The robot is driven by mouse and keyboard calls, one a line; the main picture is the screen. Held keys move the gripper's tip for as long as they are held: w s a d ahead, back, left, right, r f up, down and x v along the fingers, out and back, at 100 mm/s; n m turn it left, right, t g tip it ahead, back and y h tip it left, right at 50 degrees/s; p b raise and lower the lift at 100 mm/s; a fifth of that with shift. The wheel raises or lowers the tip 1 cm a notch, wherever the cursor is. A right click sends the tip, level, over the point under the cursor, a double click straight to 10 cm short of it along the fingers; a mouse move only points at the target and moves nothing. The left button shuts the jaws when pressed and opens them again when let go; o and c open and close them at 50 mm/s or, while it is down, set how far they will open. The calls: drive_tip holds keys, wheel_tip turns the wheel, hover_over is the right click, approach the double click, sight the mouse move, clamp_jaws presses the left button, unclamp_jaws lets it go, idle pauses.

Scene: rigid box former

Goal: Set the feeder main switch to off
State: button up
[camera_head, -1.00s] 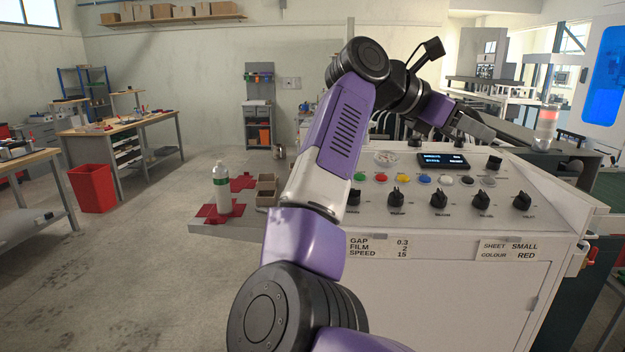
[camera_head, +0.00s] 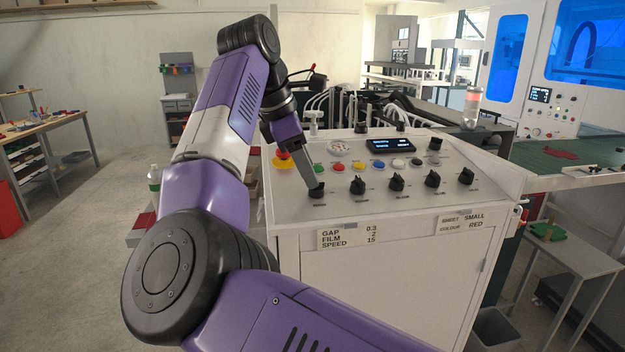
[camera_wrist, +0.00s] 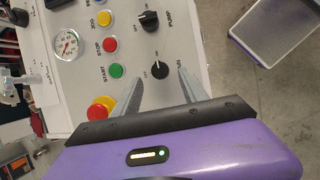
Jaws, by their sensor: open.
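A row of black rotary knobs runs along the front of the white control panel (camera_head: 400,205). The leftmost knob (camera_head: 316,190) has my gripper (camera_head: 309,178) at it. In the wrist view, this knob (camera_wrist: 160,69) lies between the two finger tips of my gripper (camera_wrist: 161,78), with a visible gap on each side. The fingers are apart and hold nothing. A short white mark shows on the knob. Its label is partly hidden by a finger, so I cannot read whether it is the feeder main switch. The neighbouring knob (camera_wrist: 149,20) is labelled PUMP.
Coloured push buttons sit behind the knobs, including a green one (camera_wrist: 116,71) and a red one (camera_wrist: 110,45). A red mushroom button on yellow (camera_wrist: 102,108) is close to one finger. A gauge (camera_wrist: 66,44) and a display (camera_head: 390,145) are farther back.

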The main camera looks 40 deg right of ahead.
drive_tip(key=shift+p+x, duration=0.35)
drive_tip(key=shift+x, duration=1.9)
drive_tip(key=shift+s, duration=0.1)
drive_tip(key=shift+r, duration=0.1)
drive_tip(key=shift+c, duration=0.2)
clamp_jaws()
